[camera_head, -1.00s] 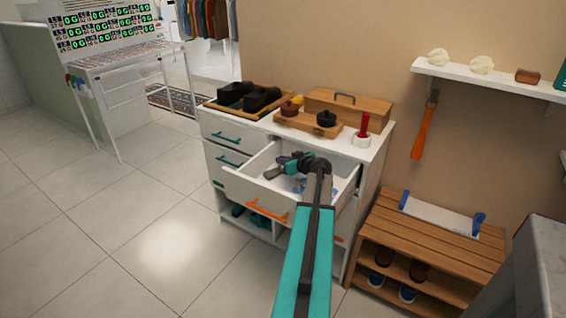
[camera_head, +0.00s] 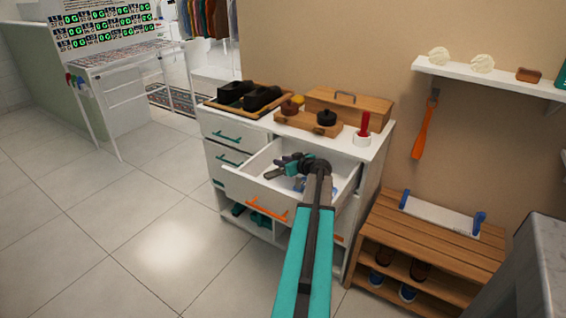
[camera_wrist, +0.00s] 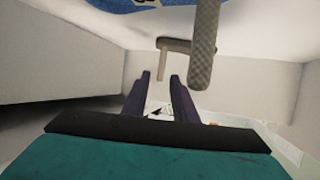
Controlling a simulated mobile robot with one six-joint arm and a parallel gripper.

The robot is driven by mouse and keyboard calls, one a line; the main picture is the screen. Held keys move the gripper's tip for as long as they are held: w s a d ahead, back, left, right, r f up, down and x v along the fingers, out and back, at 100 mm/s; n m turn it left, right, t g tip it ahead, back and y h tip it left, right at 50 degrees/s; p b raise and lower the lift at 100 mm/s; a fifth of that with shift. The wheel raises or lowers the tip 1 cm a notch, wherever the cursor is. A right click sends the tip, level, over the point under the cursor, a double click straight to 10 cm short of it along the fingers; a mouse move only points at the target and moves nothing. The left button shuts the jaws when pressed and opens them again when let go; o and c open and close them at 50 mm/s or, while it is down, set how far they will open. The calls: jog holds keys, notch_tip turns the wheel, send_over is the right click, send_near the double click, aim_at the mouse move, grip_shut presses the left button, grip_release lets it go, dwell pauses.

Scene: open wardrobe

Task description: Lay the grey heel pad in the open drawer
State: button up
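The open drawer (camera_head: 236,186) is the pulled-out upper one with the orange handle, in the white chest. My gripper (camera_head: 273,173) is inside it, low near its left side. A grey textured strip (camera_wrist: 205,45), apparently the heel pad, shows just beyond and right of the fingers, against the pale drawer interior. A smaller grey-brown bar-like piece (camera_wrist: 178,45) is beside it. I cannot tell whether these join. My wrist hides part of the drawer in the head view.
A blue patterned item (camera_wrist: 140,4) lies in the drawer. A wooden bench (camera_head: 430,235) stands to the right. Floor at left is clear.

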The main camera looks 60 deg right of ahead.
jog(key=shift+r+p, duration=0.2)
jog(key=shift+p, duration=0.1)
jog(key=b+v, duration=0.1)
jog(key=v, duration=0.5)
jog(key=shift+s+a, duration=0.1)
jog(key=shift+s, duration=0.05)
jog(key=shift+s+a+r, duration=0.2)
jog(key=shift+s+r, duration=0.1)
jog(key=shift+s, duration=0.25)
jog(key=shift+r, duration=0.1)
